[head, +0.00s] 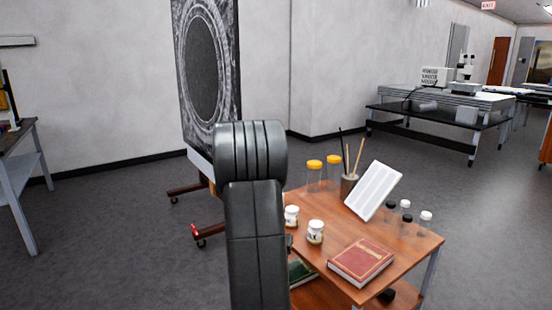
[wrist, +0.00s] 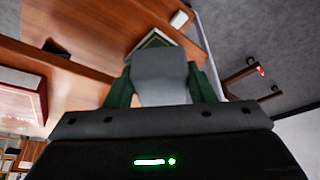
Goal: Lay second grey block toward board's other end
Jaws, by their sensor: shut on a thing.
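My gripper (wrist: 161,82) shows in the wrist view with its two green fingers shut on a grey block (wrist: 160,70). The block is held between the fingers, and a green book and the wooden cart show beyond it. In the head view my arm hides the gripper and the block. I cannot tell which thing is the board. A large dark panel with a round pattern (head: 206,70) stands upright behind my arm. I see no other grey block for certain.
A wooden cart (head: 320,272) carries a red book (head: 361,261), white jars (head: 315,232), yellow-capped bottles (head: 314,176), a brush cup (head: 348,188), a tilted white panel (head: 374,190) and small vials (head: 405,205). A green book (wrist: 153,39) lies lower. Open floor lies right.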

